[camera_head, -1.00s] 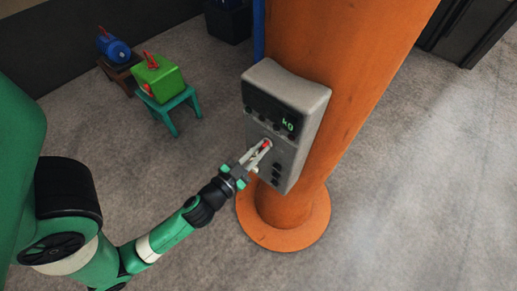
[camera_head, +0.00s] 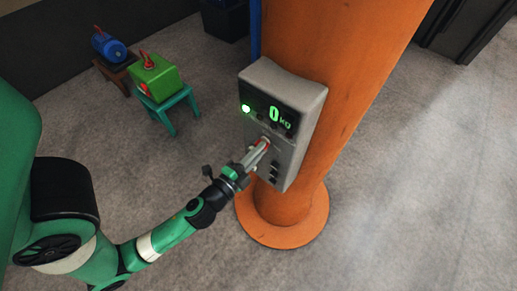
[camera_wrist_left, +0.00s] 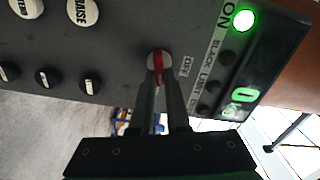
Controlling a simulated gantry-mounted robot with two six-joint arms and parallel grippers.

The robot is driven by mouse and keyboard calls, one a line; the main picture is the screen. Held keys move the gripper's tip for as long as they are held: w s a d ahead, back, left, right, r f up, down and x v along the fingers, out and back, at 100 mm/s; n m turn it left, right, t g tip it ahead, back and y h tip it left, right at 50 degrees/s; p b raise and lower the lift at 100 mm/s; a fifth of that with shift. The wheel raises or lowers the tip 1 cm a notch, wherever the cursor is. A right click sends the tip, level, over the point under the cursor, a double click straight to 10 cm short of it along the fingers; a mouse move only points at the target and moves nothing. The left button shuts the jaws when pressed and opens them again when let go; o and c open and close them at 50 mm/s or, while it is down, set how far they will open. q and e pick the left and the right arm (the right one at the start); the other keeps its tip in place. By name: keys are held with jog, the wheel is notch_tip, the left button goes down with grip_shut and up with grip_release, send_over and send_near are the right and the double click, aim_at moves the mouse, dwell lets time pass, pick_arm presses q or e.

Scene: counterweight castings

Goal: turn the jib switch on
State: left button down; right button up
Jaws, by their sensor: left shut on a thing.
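The grey control box (camera_head: 296,157) is fixed to the orange column. It also shows in the left wrist view (camera_wrist_left: 125,85). The jib switch (camera_wrist_left: 158,67) has a red handle in a round pale dial, with an OFF label to its right in that view. My left gripper (camera_head: 261,147) is shut on the switch's handle, and its fingers hide part of it. In the left wrist view the gripper's fingers (camera_wrist_left: 159,88) stand either side of the red handle. The green lamp (camera_head: 246,108) is lit, and the display (camera_head: 280,118) reads 0 kg. My right gripper is not in view.
Several small black knobs (camera_head: 274,172) sit low on the box, near the gripper. The orange column (camera_head: 340,60) stands behind it on a round base. A green casting (camera_head: 157,76) on a teal stool and a blue one (camera_head: 110,47) stand back left. Floor at right is clear.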

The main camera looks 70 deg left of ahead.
pick_arm(q)
jog(key=shift+f+m, duration=0.15)
jog(key=shift+m, duration=1.35)
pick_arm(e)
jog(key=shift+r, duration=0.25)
pick_arm(q)
jog(key=c, duration=0.9)
grip_release()
